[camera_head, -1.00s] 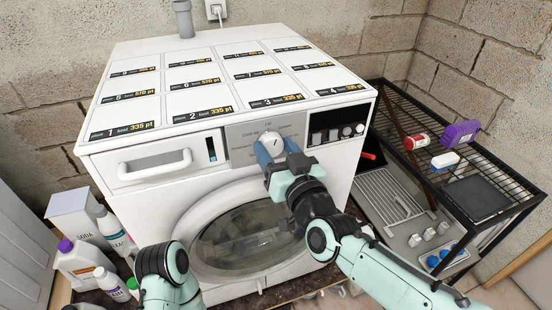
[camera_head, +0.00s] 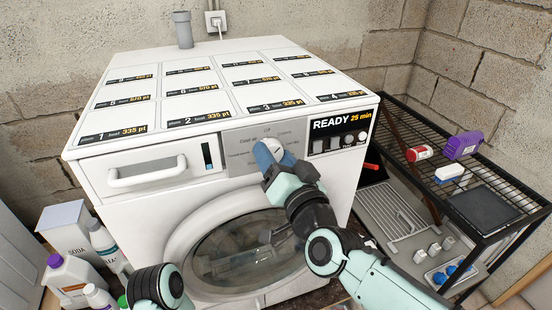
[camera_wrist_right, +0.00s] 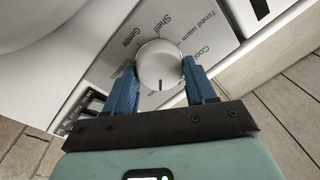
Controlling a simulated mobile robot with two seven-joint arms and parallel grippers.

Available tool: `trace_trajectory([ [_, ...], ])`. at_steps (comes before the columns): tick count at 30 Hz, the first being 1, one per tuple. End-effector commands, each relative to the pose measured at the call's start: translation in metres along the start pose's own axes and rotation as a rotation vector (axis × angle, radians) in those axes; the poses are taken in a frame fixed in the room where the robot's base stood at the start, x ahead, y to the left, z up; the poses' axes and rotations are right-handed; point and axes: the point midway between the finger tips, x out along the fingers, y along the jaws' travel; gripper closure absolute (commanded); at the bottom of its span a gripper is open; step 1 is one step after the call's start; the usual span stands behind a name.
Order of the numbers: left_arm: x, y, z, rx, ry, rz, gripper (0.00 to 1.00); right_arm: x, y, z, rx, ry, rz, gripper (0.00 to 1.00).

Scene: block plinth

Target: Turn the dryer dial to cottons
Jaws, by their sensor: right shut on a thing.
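The dryer dial (camera_head: 274,147) is a round white knob on the grey control panel of the white dryer. My right gripper (camera_head: 270,155) is shut on it, with one blue finger on each side. In the right wrist view the dial (camera_wrist_right: 158,62) sits between the fingers, and its dark pointer mark points down toward the gripper's palm. That view shows the labels Shelf, Gentle, Timed warm and part of a Cool label around the dial's far side. The labels on the near side are hidden by the gripper. My left arm shows at the lower left; its gripper is out of view.
A drawer handle (camera_head: 147,173) juts out left of the panel. The round door (camera_head: 180,240) is below. Bottles (camera_head: 70,275) and a soda box (camera_head: 68,228) stand at left. A black wire rack (camera_head: 455,135) stands close at right.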

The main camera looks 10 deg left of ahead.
Motion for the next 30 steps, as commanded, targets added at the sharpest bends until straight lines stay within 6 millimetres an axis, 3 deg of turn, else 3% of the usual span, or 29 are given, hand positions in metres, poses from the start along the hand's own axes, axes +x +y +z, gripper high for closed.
trace_trajectory([
  [7, 0.0, 0.0, 0.0, 0.0, 0.0, 0.0, 0.16, 0.0, 0.0, 0.001, 0.0, -0.003, 0.0, 0.75],
  [8, 0.0, 0.0, 0.0, 0.0, 0.0, 0.0, 0.16, 0.0, 0.0, 0.001, 0.0, -0.003, 0.0, 0.35],
  [9, 0.0, 0.0, 0.0, 0.0, 0.0, 0.0, 0.16, 0.0, 0.0, 0.001, -0.001, -0.003, 0.0, 0.22],
  [10, 0.0, 0.0, 0.0, 0.0, 0.0, 0.0, 0.16, 0.0, 0.0, 0.001, -0.001, -0.003, 0.0, 0.19],
  [22, 0.001, 0.0, 0.0, 0.0, 0.001, 0.0, 0.16, -0.009, 0.0, 0.0, -0.001, -0.001, 0.0, 0.19],
  [30, 0.006, -0.001, -0.004, 0.001, 0.009, 0.002, 0.16, -0.064, 0.001, -0.001, -0.001, 0.002, 0.001, 0.19],
])
